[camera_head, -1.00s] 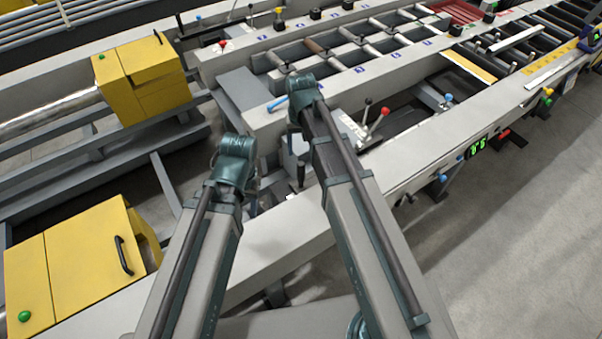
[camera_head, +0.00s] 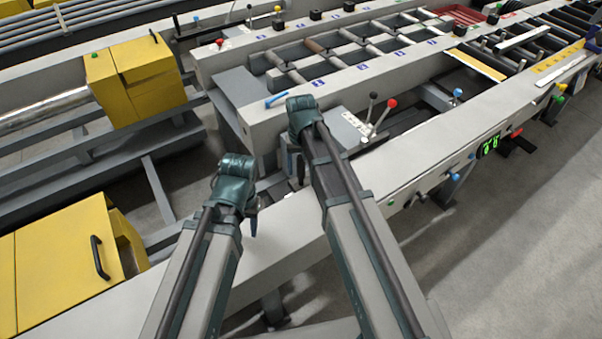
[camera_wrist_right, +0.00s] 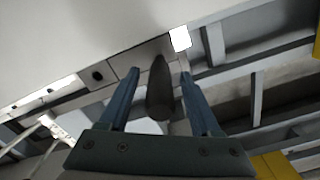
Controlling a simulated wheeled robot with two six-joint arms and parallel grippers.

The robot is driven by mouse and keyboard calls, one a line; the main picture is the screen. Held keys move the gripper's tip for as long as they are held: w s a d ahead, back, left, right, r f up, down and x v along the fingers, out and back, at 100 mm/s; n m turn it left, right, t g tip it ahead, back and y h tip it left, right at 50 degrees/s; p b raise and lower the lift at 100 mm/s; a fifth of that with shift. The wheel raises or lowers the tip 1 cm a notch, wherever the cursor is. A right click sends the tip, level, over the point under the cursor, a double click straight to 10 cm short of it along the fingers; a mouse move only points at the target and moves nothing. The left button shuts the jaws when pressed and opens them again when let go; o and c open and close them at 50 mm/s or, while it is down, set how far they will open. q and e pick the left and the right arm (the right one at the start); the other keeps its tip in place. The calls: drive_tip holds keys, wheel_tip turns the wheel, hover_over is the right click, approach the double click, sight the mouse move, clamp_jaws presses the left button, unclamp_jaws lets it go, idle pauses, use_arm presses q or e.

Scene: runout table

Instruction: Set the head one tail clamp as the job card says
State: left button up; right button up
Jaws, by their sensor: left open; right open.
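My right gripper (camera_wrist_right: 162,98) is open in the right wrist view. A dark, tapered handle (camera_wrist_right: 160,88) shows between its two blue fingers; I cannot tell whether they touch it. In the head view the right gripper (camera_head: 297,168) points down beside the near end of the roller beam, mostly hidden by its wrist. My left gripper (camera_head: 250,212) is open and points down over the pale front rail, largely hidden. A lever with a red knob (camera_head: 391,103) and one with a black knob (camera_head: 373,96) stand on a white plate right of my right arm. I cannot identify the job card or the tail clamp.
A blue handle (camera_head: 277,100) sits on the roller beam's near end. Yellow boxes (camera_head: 135,80) stand at left, another (camera_head: 60,265) lower left. Open grey floor lies at right.

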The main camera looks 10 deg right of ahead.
clamp_jaws()
idle(0.4)
idle(1.1)
